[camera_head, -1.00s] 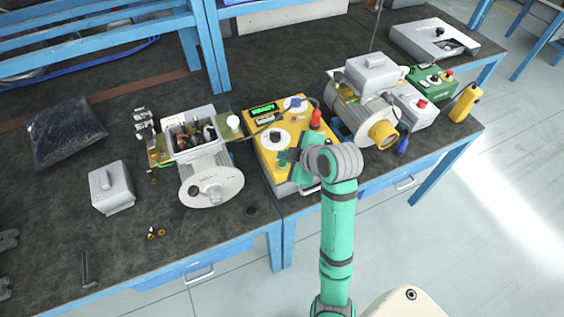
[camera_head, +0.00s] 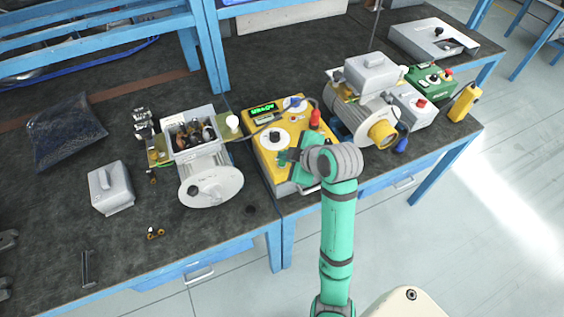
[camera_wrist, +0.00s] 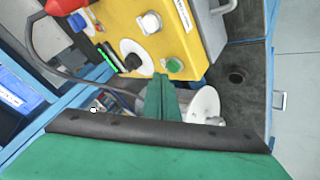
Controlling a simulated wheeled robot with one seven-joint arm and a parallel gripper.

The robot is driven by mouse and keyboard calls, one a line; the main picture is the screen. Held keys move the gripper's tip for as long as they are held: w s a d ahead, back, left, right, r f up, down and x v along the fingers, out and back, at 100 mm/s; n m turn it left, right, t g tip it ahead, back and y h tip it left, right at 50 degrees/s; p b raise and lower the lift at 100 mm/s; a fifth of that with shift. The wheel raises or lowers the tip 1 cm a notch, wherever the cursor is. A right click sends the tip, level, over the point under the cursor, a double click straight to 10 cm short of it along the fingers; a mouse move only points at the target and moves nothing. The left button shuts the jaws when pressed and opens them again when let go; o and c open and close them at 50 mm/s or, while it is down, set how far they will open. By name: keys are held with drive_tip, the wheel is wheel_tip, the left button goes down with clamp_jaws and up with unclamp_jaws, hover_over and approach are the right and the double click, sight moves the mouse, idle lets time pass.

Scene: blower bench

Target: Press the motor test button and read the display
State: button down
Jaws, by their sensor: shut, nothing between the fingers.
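The yellow test box (camera_head: 259,158) stands on the bench in the middle of the head view. Its green-lit display (camera_head: 263,108) shows a short word too blurred to read surely. My gripper (camera_head: 285,158) is over the near part of the panel, with its fingers shut and empty. In the wrist view my gripper (camera_wrist: 163,77) points at the yellow panel (camera_wrist: 185,40). A green button (camera_wrist: 174,65) shows just beside the fingertips; I cannot tell whether they touch anything. A white knob (camera_wrist: 150,22) and a black knob on a white dial (camera_wrist: 132,61) are nearby.
An opened motor (camera_head: 205,165) stands left of the box, and a blower motor (camera_head: 365,100) to its right. A red knob (camera_head: 315,119) rises from the box near my wrist. A grey cover (camera_head: 111,188) and a dark bag (camera_head: 62,131) lie further left.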

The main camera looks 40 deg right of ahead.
drive_tip(key=shift+w+f, duration=0.25)
drive_tip(key=shift+f, duration=0.15)
drive_tip(key=shift+a, duration=0.2)
drive_tip(key=shift+s+d, duration=0.3)
drive_tip(key=shift+d, duration=0.05)
drive_tip(key=shift+f, duration=0.1)
